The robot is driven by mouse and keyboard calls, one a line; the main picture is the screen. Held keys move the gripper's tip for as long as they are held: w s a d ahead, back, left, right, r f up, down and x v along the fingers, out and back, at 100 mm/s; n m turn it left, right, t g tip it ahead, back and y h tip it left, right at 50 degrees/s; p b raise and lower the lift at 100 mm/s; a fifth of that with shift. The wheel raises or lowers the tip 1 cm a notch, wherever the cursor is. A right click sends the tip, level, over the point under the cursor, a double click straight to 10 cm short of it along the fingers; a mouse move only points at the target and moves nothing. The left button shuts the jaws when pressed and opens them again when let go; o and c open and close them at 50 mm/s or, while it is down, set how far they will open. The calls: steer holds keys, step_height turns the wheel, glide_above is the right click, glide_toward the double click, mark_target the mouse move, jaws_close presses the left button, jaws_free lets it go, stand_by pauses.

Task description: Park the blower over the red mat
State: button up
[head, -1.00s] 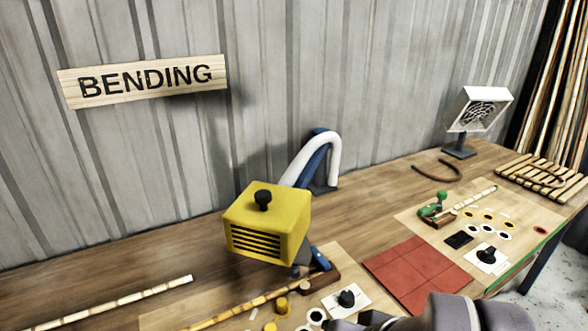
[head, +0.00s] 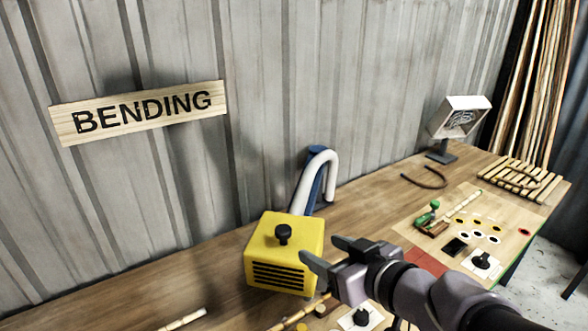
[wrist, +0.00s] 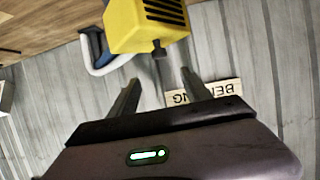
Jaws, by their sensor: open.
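The blower is a yellow box (head: 283,255) with dark vent slots and a black knob (head: 283,234) on top, joined to a white hose on a blue arm (head: 316,178) behind it. My gripper (head: 320,248) is open and empty, just right of the blower with its fingers pointing toward it. In the wrist view, the blower (wrist: 147,26) is at the top and its black knob (wrist: 159,49) lies beyond and between the open fingertips, apart from them. The red mat (head: 425,262) lies on the bench to the right, mostly hidden behind my arm.
A board with a green-handled clamp (head: 430,214), coloured dots and a black knob (head: 482,260) lies at the right. A bamboo rod (head: 183,319) is at the front left.

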mark_target(284, 230)
steer(key=b+x, duration=0.1)
steer(key=x, duration=1.6)
steer(key=shift+c, duration=0.3)
jaws_close()
stand_by(0.4)
